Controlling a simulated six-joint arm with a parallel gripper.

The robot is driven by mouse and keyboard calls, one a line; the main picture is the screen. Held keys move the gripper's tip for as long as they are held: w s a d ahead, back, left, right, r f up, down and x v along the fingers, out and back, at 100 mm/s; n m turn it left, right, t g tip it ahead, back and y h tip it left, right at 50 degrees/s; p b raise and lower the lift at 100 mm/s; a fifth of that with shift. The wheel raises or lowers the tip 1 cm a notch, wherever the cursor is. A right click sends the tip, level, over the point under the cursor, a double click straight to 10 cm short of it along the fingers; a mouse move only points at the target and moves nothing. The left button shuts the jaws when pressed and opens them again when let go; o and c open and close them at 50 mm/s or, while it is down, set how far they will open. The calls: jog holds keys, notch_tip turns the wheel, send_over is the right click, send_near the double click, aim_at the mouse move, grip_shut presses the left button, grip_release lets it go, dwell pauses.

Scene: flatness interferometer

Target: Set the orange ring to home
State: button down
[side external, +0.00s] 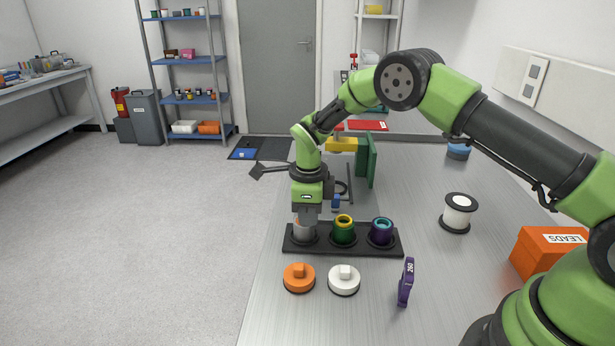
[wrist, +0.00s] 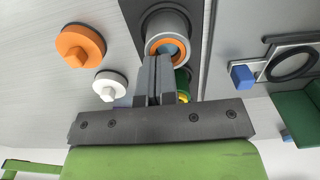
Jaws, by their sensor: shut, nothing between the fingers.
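The orange ring (wrist: 160,41) sits at the top of a grey cylinder with a blue-grey centre. In the side view this cylinder (side external: 303,236) is the left one of three in a black base (side external: 350,249), and its orange top is mostly hidden behind my gripper (side external: 307,210). In the wrist view my gripper (wrist: 157,60) has its fingers together and empty, with the tips overlapping the near edge of the orange ring. I cannot tell whether they touch it. Any home mark on the ring is not readable.
A green cylinder with a yellow ring (side external: 344,222) and a purple one with a teal ring (side external: 382,226) stand to the right. An orange knobbed cap (side external: 299,281), a white cap (side external: 344,283) and a purple tag (side external: 406,281) lie in front. A green plate (side external: 369,160) stands behind.

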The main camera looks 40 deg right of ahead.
notch_tip(320, 180, up, 14)
jog(key=shift+w, duration=0.2)
jog(key=s+r+n+t+y, duration=0.1)
jog(key=s+r+n+t, duration=0.2)
jog(key=s+r+n, duration=0.9)
jog(key=s+n+t+y, duration=0.1)
jog(key=s+n+t, duration=0.3)
jog(key=s+n, duration=0.7)
jog(key=s, duration=0.4)
jog(key=shift+a, duration=0.2)
